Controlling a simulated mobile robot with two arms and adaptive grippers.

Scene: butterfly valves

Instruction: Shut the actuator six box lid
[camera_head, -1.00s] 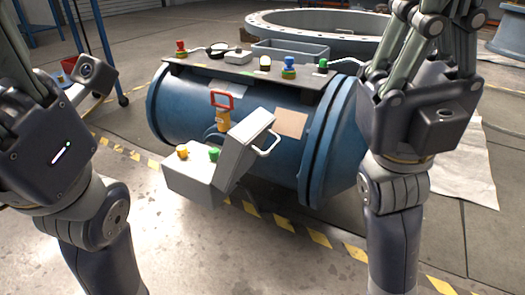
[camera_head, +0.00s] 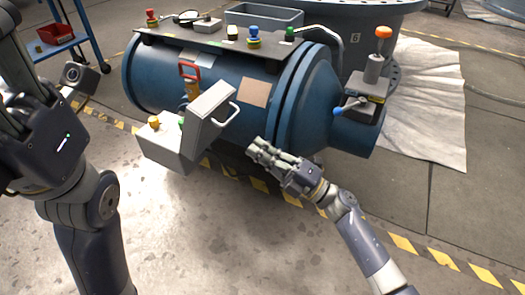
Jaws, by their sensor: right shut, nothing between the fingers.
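The grey actuator box (camera_head: 165,150) is at the front of the blue pipe body, left of centre. Its lid (camera_head: 206,115) stands open and tilted, with a bar handle (camera_head: 228,112) on its right face. A yellow button (camera_head: 154,122) shows inside; the lid partly covers a green one. No number is readable on the box. My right gripper (camera_head: 256,152) is shut and empty, to the lower right of the lid and apart from it. My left gripper (camera_head: 12,95) is at the left edge; its fingertips are cut off or hidden.
A blue pipe body (camera_head: 230,75) with a dark shelf of buttons and a grey tray (camera_head: 263,15) stands behind the box. A valve with an orange-topped handle (camera_head: 383,32) is at right. A blue cart (camera_head: 55,45) is upper left. The floor in front is clear.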

